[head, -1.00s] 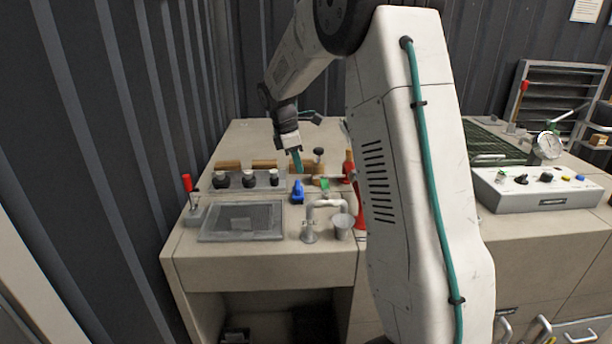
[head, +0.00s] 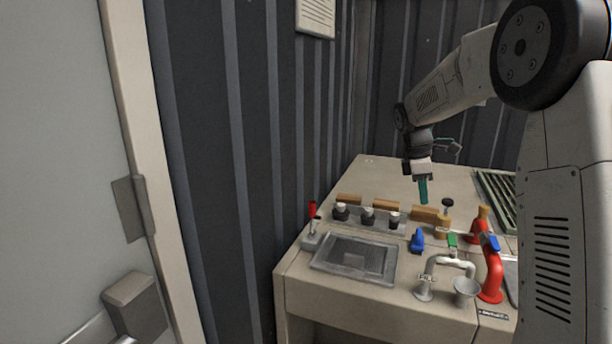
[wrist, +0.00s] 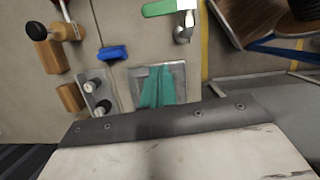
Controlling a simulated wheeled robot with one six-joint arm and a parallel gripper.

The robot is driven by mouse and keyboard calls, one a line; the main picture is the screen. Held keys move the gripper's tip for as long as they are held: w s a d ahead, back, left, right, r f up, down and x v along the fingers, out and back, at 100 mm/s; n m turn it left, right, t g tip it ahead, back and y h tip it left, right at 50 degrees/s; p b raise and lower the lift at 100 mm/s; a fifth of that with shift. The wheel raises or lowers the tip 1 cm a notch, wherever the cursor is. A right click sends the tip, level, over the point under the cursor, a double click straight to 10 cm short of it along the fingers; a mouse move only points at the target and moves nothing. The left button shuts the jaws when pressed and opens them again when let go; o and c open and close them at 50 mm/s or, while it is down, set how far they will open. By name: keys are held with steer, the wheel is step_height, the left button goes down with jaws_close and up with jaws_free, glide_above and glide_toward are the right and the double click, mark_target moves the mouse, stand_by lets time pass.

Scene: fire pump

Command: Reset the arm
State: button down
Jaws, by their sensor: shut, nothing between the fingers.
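My gripper (head: 423,190) is at the end of my raised arm, pointing down above the worktop (head: 385,172). Its teal fingers are together and hold nothing. They also show in the wrist view (wrist: 156,86), in front of a grey recessed tray.
A ribbed dark wall (head: 250,120) and a door (head: 70,140) stand at left.

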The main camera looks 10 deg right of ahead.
steer(key=s+a+m+t, duration=0.1)
steer(key=s+a+m, duration=0.3)
steer(key=s, duration=0.8)
steer(key=s+a+r+m+t+y, duration=0.1)
steer(key=s+a+m, duration=0.3)
steer(key=s+a, duration=0.5)
steer(key=s+a+m+y, duration=0.1)
steer(key=s+a+m, duration=0.3)
steer(key=s, duration=1.1)
steer(key=shift+s+a+r+t, duration=0.25)
steer(key=shift+a+r+t, duration=0.15)
steer(key=shift+a, duration=0.8)
